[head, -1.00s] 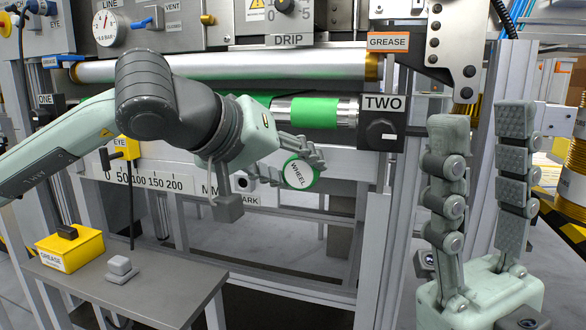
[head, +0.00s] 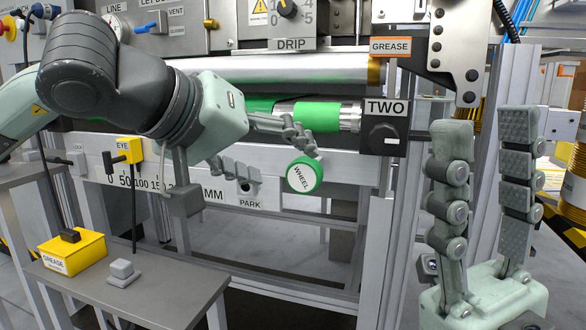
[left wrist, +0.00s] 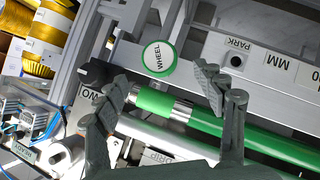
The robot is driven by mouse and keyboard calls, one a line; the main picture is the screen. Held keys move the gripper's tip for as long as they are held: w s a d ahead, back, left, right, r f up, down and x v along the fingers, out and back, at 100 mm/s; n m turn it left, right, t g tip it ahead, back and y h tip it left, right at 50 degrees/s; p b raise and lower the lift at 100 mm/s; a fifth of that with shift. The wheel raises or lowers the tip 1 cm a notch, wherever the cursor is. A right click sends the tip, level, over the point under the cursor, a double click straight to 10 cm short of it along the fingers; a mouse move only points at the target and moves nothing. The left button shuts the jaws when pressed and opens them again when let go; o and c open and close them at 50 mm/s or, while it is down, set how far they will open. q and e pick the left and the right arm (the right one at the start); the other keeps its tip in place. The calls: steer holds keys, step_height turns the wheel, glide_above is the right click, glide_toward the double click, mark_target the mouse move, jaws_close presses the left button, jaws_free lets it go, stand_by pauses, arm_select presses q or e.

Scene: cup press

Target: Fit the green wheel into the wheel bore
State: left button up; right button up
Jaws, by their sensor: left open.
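The green wheel (head: 304,175), with a white face marked WHEEL, stands at the pale beam right of the PARK hole (head: 245,187). It also shows in the left wrist view (left wrist: 159,57), beyond my fingertips. The wheel hides what is behind it, so I cannot see the bore or tell how deep the wheel sits. My left gripper (head: 283,162) is open and empty, its fingers spread up and left of the wheel in the head view and apart from it. My right gripper (head: 484,120) is open and empty, pointing up at the right.
A green and metal roller (head: 318,115) runs above the wheel, ending at the block marked TWO (head: 385,130). A yellow GREASE box (head: 72,252) and a grey block (head: 122,272) stand on the low table (head: 165,292). The space below the beam is open.

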arm_select(q)
steer(key=v, duration=0.6)
steer(key=shift+s+a, duration=0.1)
stand_by(0.3)
